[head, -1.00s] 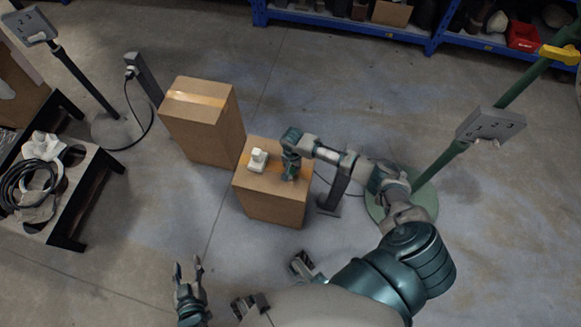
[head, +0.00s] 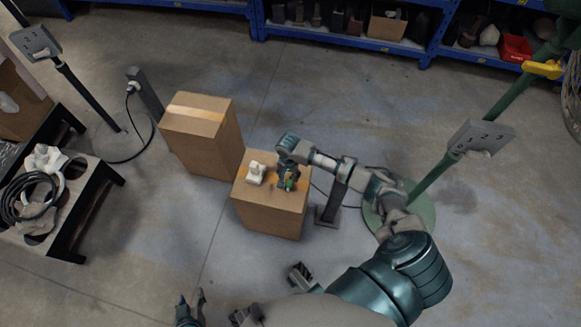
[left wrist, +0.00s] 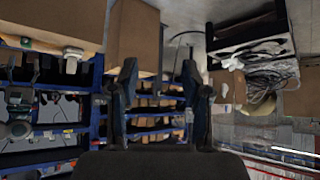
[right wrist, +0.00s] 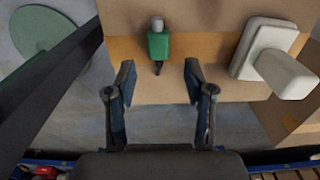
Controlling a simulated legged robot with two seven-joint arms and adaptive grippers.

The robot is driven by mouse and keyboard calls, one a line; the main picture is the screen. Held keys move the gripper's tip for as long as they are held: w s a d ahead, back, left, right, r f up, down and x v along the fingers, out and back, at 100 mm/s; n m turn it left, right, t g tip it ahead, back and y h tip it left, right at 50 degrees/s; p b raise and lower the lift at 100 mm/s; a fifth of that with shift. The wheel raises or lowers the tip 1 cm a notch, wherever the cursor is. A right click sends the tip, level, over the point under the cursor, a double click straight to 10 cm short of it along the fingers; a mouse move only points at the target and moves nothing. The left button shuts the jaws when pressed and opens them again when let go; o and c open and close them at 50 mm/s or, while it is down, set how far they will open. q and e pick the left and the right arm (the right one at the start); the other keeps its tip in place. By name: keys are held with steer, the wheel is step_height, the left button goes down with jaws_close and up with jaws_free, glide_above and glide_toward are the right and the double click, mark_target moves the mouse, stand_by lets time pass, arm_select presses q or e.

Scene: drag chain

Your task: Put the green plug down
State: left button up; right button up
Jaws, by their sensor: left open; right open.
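In the head view only a bit of the green plug (head: 290,184) shows below my right gripper (head: 287,178). In the right wrist view my right gripper (right wrist: 160,85) is open and empty, its fingertips apart from the plug and just short of it. My left gripper (head: 190,300) is open and empty at the bottom of the head view, away from the boxes; it also shows open in the left wrist view (left wrist: 160,75).
A white plug-like object (head: 256,173) sits on the same box, left of the green plug. A taller cardboard box (head: 200,135) stands behind left. A green post with a socket panel (head: 480,137) stands right. A black-legged table (head: 85,200) with cables is at left.

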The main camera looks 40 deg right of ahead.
mark_target(287, 182)
step_height(287, 182, up, 7)
steer(key=p, duration=0.2)
steer(key=s+a+f+n+y, duration=0.1)
steer(key=s+a+f+n, duration=0.25)
steer(key=s+a, duration=0.3)
steer(key=s+a+f+n+y, duration=0.1)
steer(key=s+a+f+n, duration=0.1)
steer(key=s+a+n, duration=0.35)
arm_select(q)
steer(key=s+a+f+g, duration=0.1)
steer(key=s+g, duration=0.1)
steer(key=s, duration=0.3)
steer(key=s+a+g+y, duration=0.1)
steer(key=s+a+g, duration=0.1)
steer(key=s, duration=0.3)
steer(key=shift+a+f+g, duration=0.25)
steer(key=shift+f+g, duration=0.1)
steer(key=shift+g, duration=0.45)
arm_select(e)
steer(key=s+d+r+n+t+h, duration=0.1)
steer(key=s+r, duration=0.1)
steer(key=s, duration=0.6)
steer(key=s+d+r+n+t, duration=0.1)
steer(key=s+r+n, duration=0.1)
steer(key=s, duration=0.7)
steer(key=shift+s+r+t+h, duration=0.15)
steer(key=shift+r+t+h, duration=0.2)
steer(key=shift+r, duration=0.45)
